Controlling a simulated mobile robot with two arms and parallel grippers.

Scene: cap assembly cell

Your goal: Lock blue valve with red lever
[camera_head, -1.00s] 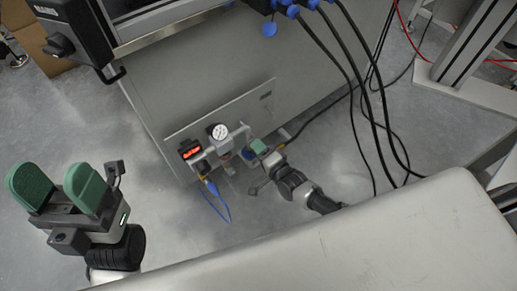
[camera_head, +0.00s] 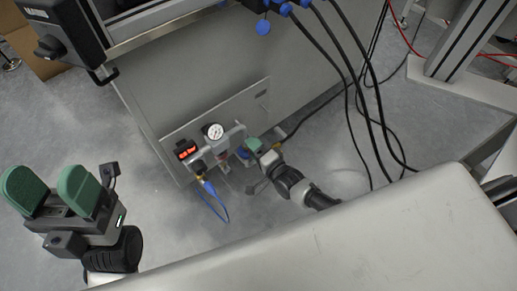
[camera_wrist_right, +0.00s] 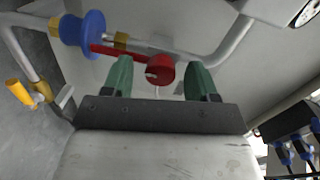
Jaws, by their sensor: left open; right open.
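A blue valve (camera_wrist_right: 82,34) sits on a pipe at the upper left of the right wrist view. A red lever (camera_wrist_right: 161,70) reaches right from it and ends in a round red piece with a small metal pin. My right gripper (camera_wrist_right: 160,78) is open, and the red end shows between its two green fingers; I cannot tell whether they touch it. In the head view my right gripper (camera_head: 254,147) is at the pipework beside a small blue part of the valve (camera_head: 243,153), and the lever is hidden. My left gripper (camera_head: 48,188) is open and empty, far left.
A pressure gauge (camera_head: 213,131) and a red-lit display (camera_head: 186,150) sit on the grey cabinet left of my right gripper. A blue hose (camera_head: 215,200) hangs below. Black cables (camera_head: 350,75) run down at the right. The floor between my arms is clear.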

